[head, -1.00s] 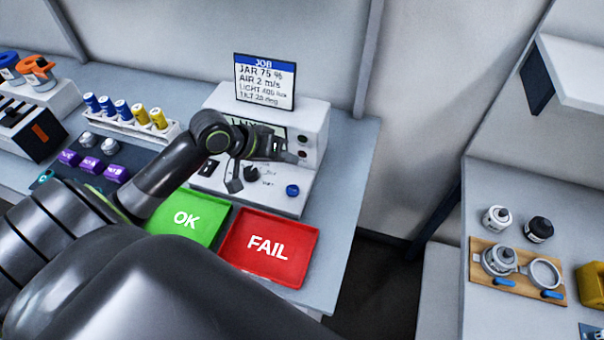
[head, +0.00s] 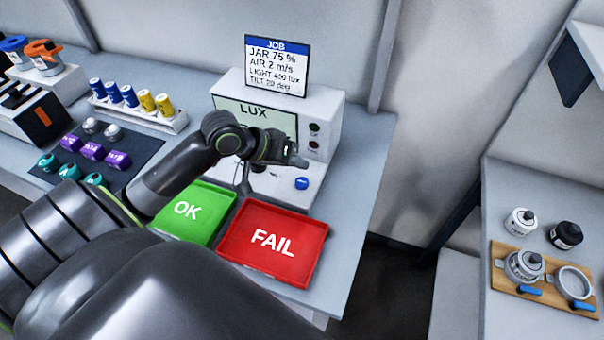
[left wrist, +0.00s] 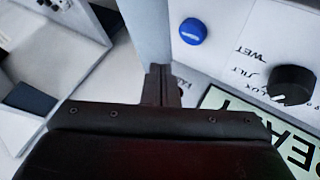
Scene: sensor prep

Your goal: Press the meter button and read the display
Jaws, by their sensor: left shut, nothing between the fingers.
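The meter (head: 325,110) is a white box on the bench at the back. Its pale green screen (head: 228,104) shows LUX, and my left arm covers the lower part. A blue button (head: 301,183) sits on its sloped front panel; it also shows in the left wrist view (left wrist: 193,31). There a black knob (left wrist: 292,85) stands beside printed labels, with part of the screen (left wrist: 240,106) below. My left gripper (head: 298,161) is shut and empty, above the panel just behind the blue button. Its closed fingertips (left wrist: 161,75) show apart from the button. My right gripper is out of view.
A job card (head: 277,66) stands on the meter. A green OK tray (head: 205,196) and a red FAIL tray (head: 300,225) lie in front. Coloured cylinders in a rack (head: 175,125) stand left. A second bench (head: 505,175) is at right, across a gap.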

